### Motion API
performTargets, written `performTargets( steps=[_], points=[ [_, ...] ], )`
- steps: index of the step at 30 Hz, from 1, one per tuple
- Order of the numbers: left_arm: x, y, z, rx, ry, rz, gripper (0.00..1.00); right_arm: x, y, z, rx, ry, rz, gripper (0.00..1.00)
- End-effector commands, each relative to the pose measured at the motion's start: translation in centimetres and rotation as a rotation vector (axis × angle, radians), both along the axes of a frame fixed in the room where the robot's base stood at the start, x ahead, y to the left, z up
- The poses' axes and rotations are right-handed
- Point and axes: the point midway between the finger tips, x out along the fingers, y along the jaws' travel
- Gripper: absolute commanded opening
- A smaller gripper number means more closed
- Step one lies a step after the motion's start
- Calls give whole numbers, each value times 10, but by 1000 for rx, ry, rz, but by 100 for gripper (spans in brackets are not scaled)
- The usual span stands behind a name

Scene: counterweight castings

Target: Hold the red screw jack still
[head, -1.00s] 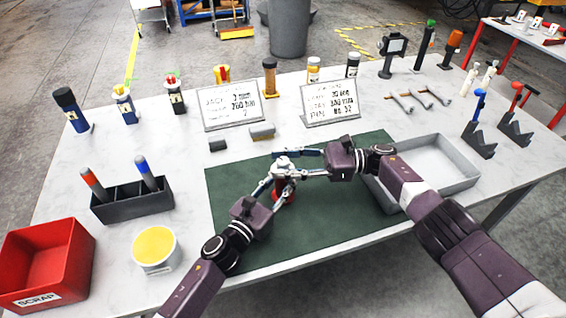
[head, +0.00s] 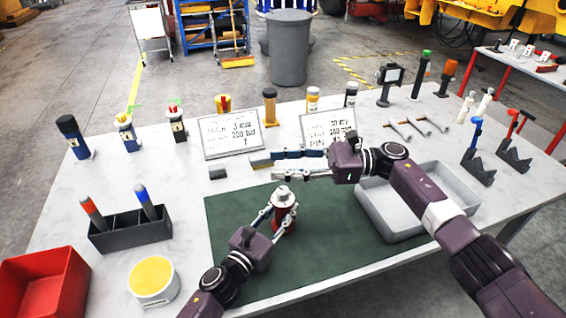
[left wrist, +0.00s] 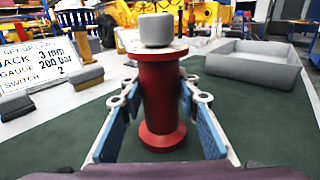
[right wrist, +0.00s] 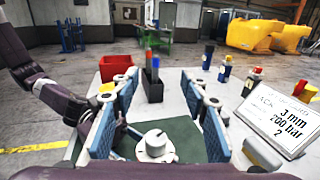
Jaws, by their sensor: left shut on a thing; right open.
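The red screw jack (head: 284,212) stands upright on the green mat (head: 330,262), with a pale grey round cap on top. My left gripper (head: 277,218) is shut on its red body from the near left side. In the left wrist view the jack (left wrist: 160,95) sits between the blue finger pads, which flank its body. My right gripper (head: 275,165) is open and empty, behind and above the jack, near the back edge of the mat. In the right wrist view the jack's cap (right wrist: 155,147) shows below, between the open fingers.
Two sign boards (head: 231,135) stand behind the mat, the right one partly hidden by my right gripper. A grey tray (head: 400,232) is at right. A dark pen holder (head: 130,230), a yellow-topped tub (head: 153,280) and a red scrap bin (head: 45,285) are at left.

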Motion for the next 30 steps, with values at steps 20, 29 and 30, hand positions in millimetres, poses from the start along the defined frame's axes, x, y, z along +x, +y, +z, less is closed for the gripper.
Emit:
performTargets(
  steps=[20,29,30],
  points=[
    [1,1,1,0,-1,2,0,-10,-17,-30,26,14,-108,41],
    [1,1,1,0,-1,2,0,-34,-63,-76,34,8,-351,41],
    [1,1,1,0,-1,2,0,-38,-70,-80,29,4,-381,41]
  ],
)
